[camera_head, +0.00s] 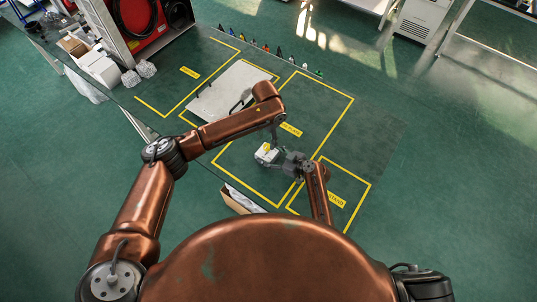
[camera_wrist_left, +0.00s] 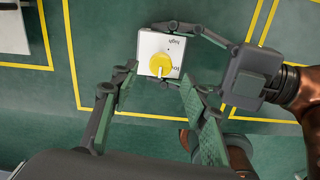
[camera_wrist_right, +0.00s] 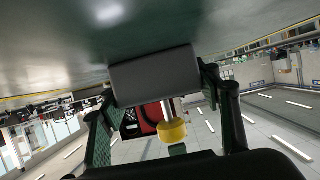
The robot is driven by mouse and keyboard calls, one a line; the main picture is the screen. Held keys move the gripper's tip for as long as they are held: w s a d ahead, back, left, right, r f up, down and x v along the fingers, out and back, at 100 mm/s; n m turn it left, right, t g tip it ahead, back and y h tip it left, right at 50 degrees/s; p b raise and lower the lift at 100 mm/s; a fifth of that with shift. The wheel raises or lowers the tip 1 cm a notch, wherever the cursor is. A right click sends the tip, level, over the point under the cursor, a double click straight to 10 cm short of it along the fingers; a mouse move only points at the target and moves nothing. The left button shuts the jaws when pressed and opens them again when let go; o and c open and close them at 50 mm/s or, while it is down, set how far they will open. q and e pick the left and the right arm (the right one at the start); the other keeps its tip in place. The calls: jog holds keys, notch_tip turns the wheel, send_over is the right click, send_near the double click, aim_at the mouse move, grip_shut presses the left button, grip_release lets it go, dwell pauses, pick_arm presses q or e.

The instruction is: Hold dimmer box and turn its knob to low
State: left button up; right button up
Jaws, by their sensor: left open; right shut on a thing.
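The dimmer box (camera_head: 265,154) is small and white with a yellow knob (camera_wrist_left: 160,64) on its face. In the left wrist view the box (camera_wrist_left: 149,45) bears the words high and low, and a white mark on the knob points down the picture. My right gripper (camera_head: 285,160) is shut on the box across its sides; the right wrist view shows the box's shaded grey side (camera_wrist_right: 155,75) between the fingers. My left gripper (camera_wrist_left: 158,82) is open over the knob, one finger on each side; contact is unclear. The gap between box and table is hard to judge.
The dark green table (camera_head: 375,135) carries yellow taped outlines and labels. A light grey panel (camera_head: 222,92) with a dark handle lies behind my left forearm. Small coloured items line the back edge. An open cardboard box (camera_head: 235,203) is at the near edge. The table's right part is clear.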

aim_at(267, 146)
pick_arm(q)
jog(key=shift+f, duration=2.25)
jog(key=shift+c, duration=0.7)
jog(key=c, duration=1)
jog(key=n, duration=0.6)
jog(key=shift+n, duration=0.3)
grip_shut()
jog(key=n, duration=0.7)
jog(key=shift+d, duration=0.15)
jog(key=o, duration=1.1)
grip_release()
jog(key=shift+o, duration=0.2)
jog(key=shift+r, duration=3.55)
